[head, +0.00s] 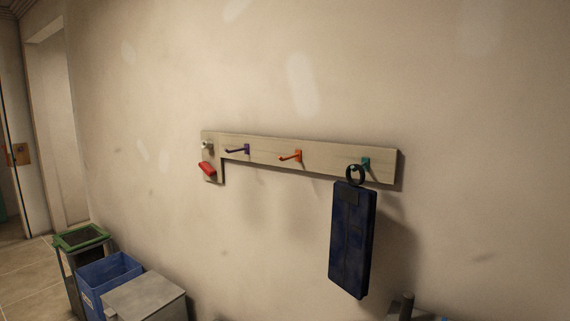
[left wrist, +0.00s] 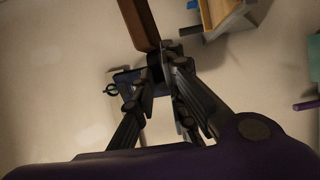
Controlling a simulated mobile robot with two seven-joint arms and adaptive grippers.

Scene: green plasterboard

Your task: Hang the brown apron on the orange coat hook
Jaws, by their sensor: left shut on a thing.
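The orange coat hook (head: 290,156) juts from a pale wooden rail on the wall in the head view, and nothing hangs on it. The brown apron (left wrist: 139,22) shows only in the left wrist view, as a flat, stiff brown piece running up out of the top edge. My left gripper (left wrist: 160,72) is shut on it at its lower end; the fingers hide the exact grip point. The head view shows neither my grippers nor the brown apron. My right gripper is in neither view.
The rail (head: 330,162) also bears a purple hook (head: 238,149) and a teal hook (head: 366,162). A dark blue apron (head: 352,240) hangs by its ring from the teal one. A red object (head: 207,169) is at the left end. Bins, one blue (head: 108,275), stand lower left.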

